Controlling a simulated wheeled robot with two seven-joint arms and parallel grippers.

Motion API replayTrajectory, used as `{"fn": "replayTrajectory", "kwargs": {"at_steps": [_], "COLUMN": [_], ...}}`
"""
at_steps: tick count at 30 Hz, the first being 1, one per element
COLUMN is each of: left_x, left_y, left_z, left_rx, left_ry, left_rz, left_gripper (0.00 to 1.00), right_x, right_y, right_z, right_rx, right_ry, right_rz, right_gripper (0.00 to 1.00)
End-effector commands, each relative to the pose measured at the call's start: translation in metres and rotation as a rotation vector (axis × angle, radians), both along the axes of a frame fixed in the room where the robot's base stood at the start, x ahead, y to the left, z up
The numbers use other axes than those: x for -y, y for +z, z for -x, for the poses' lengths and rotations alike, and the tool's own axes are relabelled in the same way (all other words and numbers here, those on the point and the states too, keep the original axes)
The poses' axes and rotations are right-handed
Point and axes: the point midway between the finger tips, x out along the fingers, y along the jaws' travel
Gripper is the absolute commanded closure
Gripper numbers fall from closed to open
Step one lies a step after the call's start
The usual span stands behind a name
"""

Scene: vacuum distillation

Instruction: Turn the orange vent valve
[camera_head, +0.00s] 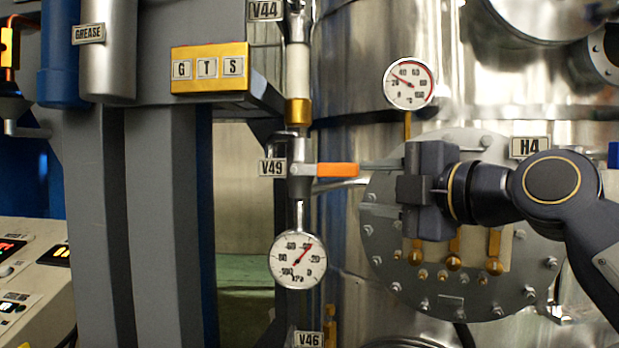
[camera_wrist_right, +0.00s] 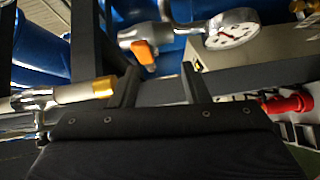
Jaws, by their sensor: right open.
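The orange vent valve handle (camera_head: 338,170) sticks out to the right from a metal valve body on the vertical pipe, beside the V49 label (camera_head: 272,168). It also shows in the right wrist view (camera_wrist_right: 145,53), beyond the fingertips. My right gripper (camera_head: 385,174) comes in from the right and points left toward the handle, at about its height. In the right wrist view its two dark fingers (camera_wrist_right: 158,85) are spread apart with nothing between them. The handle appears apart from the fingers. My left gripper is not in view.
A round dial gauge (camera_head: 298,260) hangs below the valve, and another gauge (camera_head: 409,84) sits at upper right. A large bolted flange (camera_head: 385,245) on the steel vessel is behind my right gripper. A yellow G T S box (camera_head: 209,68) stands at upper left.

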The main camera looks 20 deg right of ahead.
Motion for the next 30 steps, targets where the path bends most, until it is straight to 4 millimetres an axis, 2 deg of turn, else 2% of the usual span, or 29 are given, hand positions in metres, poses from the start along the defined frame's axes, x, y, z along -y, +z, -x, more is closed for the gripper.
{"fn": "replayTrajectory", "kwargs": {"at_steps": [1,4,18,23,30], "left_x": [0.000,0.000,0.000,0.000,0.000], "left_y": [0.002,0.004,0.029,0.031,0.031], "left_z": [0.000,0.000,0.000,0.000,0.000], "left_rx": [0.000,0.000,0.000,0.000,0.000], "left_ry": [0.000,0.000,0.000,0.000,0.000], "left_rz": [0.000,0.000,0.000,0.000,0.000], "left_gripper": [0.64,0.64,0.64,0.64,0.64], "right_x": [0.002,0.002,-0.013,-0.015,-0.015], "right_y": [0.011,0.020,0.020,0.018,0.018], "right_z": [0.001,-0.002,-0.066,-0.074,-0.074], "right_rx": [0.029,0.054,0.053,0.054,0.054], "right_ry": [0.000,0.000,-0.002,-0.002,-0.002], "right_rz": [0.032,0.067,0.068,0.068,0.068], "right_gripper": [0.58,0.58,0.58,0.58,0.59]}}
